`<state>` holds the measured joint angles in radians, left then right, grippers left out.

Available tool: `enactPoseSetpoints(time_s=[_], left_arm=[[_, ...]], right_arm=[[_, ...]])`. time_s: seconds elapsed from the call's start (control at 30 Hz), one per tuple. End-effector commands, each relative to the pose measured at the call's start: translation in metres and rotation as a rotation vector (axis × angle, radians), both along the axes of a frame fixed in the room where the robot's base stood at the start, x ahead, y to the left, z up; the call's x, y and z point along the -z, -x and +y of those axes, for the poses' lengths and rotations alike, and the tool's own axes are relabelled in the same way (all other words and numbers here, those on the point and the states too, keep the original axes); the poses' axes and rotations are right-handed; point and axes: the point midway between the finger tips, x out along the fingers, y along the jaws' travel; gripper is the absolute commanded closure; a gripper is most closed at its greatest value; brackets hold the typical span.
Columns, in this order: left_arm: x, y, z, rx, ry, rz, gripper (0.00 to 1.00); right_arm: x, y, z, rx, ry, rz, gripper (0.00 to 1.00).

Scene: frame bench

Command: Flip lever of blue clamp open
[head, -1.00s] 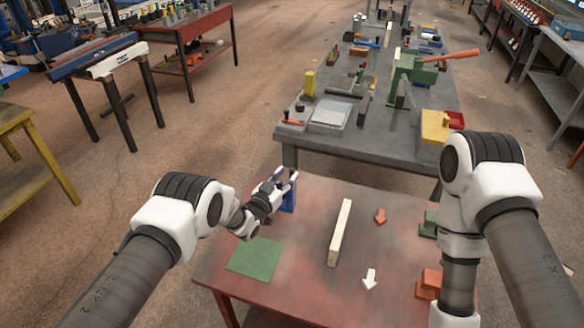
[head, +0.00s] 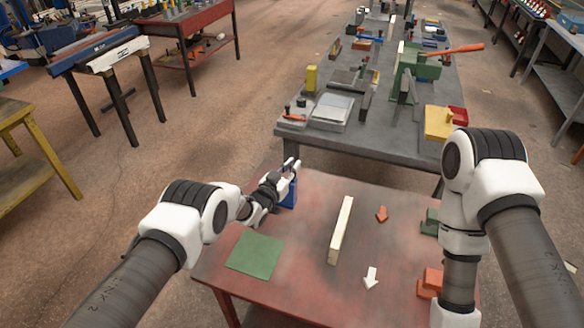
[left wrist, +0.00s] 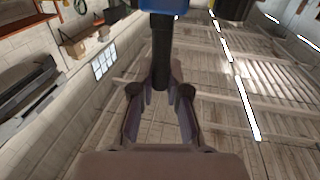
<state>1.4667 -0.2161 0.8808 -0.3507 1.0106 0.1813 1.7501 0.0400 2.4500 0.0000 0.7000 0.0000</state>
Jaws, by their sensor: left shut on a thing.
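The blue clamp (head: 290,195) stands at the far left edge of the red table, partly hidden behind my left gripper. In the left wrist view its blue body (left wrist: 166,5) shows at the top edge, with a dark lever (left wrist: 161,50) running from it towards my fingers. My left gripper (head: 291,164) is at the clamp's upper part. In the left wrist view its fingers (left wrist: 161,92) are on both sides of the lever's end and shut on it. My right arm comes down at the right, and its gripper is out of the picture.
The red table (head: 310,215) carries a green square (head: 255,255), a pale wooden bar (head: 340,230), an orange arrow (head: 382,214) and a white arrow (head: 371,277). Green (head: 430,222) and orange blocks (head: 430,283) sit at its right edge. A cluttered grey bench (head: 350,145) stands behind.

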Motion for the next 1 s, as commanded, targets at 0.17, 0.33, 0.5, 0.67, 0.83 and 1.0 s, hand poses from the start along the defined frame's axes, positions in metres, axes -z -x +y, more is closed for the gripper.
enactPoseSetpoints(time_s=[0.17, 0.33, 0.5, 0.67, 0.83, 1.0], left_arm=[[0.008, 0.000, 0.003, 0.000, 0.049, 0.024, 1.00], [0.011, -0.001, 0.008, 0.001, 0.143, 0.055, 1.00], [0.014, -0.003, 0.014, 0.001, 0.263, 0.095, 1.00], [0.017, -0.005, 0.020, 0.000, 0.378, 0.134, 1.00], [0.018, -0.007, 0.025, 0.000, 0.475, 0.166, 1.00], [0.017, -0.007, 0.028, 0.001, 0.540, 0.188, 1.00]], right_arm=[[0.014, 0.000, 0.000, 0.000, 0.000, 0.000, 0.60], [0.033, 0.000, 0.000, 0.000, 0.000, 0.000, 0.60], [0.055, 0.000, 0.000, 0.000, 0.000, 0.000, 0.60], [0.073, 0.000, 0.000, 0.000, 0.000, 0.000, 0.60], [0.087, 0.000, 0.000, 0.000, 0.000, 0.000, 0.60], [0.095, 0.000, 0.000, 0.000, 0.000, 0.000, 0.60]])
